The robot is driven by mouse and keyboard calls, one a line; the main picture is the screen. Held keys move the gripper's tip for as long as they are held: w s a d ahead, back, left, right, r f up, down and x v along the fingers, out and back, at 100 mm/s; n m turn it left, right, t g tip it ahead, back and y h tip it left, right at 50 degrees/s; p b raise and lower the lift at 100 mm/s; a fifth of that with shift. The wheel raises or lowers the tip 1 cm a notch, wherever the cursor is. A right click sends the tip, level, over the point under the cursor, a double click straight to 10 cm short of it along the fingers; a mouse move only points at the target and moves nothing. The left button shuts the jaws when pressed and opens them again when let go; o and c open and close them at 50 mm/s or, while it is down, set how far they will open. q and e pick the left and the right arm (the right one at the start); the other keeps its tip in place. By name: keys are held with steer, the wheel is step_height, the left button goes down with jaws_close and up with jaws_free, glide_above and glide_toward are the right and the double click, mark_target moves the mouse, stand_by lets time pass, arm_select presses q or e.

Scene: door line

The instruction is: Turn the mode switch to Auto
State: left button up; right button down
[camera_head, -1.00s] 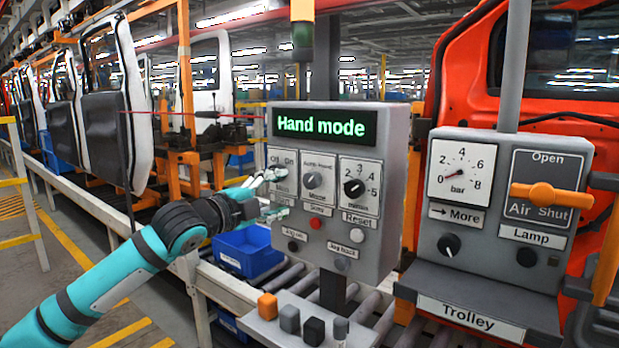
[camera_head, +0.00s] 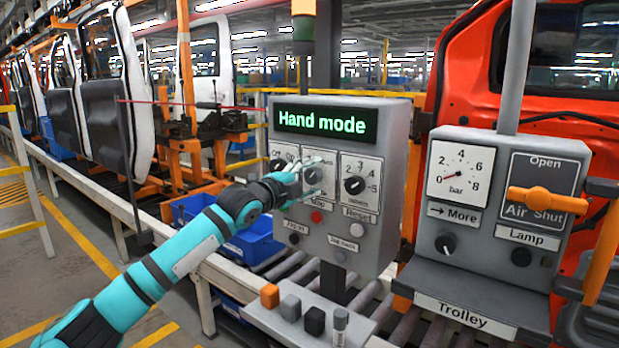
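The mode switch (camera_head: 314,176) is the grey knob on the middle plate of the grey control box (camera_head: 396,215). The plate's lettering is partly hidden by my fingers, so I cannot read Auto or the pointer's setting. The display (camera_head: 325,122) above reads "Hand mode" in green. My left gripper (camera_head: 315,177) is at this plate, one finger above the knob and one below it. The fingers are apart, with the knob showing between them; I see no clear contact. My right gripper is not in view.
An on/off knob (camera_head: 278,165) sits left of the switch, partly behind my gripper, and a numbered timer knob (camera_head: 354,185) right. A red button (camera_head: 316,216) is just below. The Trolley panel (camera_head: 400,268) with an orange lever (camera_head: 548,200) stands to the right.

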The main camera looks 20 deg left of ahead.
arm_select(q)
steer(key=c, duration=1.1)
steer(key=n+p, duration=0.3)
steer(key=shift+r, duration=0.1)
steer(key=n+p, duration=0.2)
steer(key=n, duration=0.2)
steer(key=n+p, duration=0.1)
steer(key=n, duration=0.3)
steer(key=shift+n, duration=0.3)
steer(key=n+p, duration=0.1)
steer(key=n, duration=0.3)
steer(key=shift+f+n, duration=0.2)
steer(key=shift+n, duration=0.1)
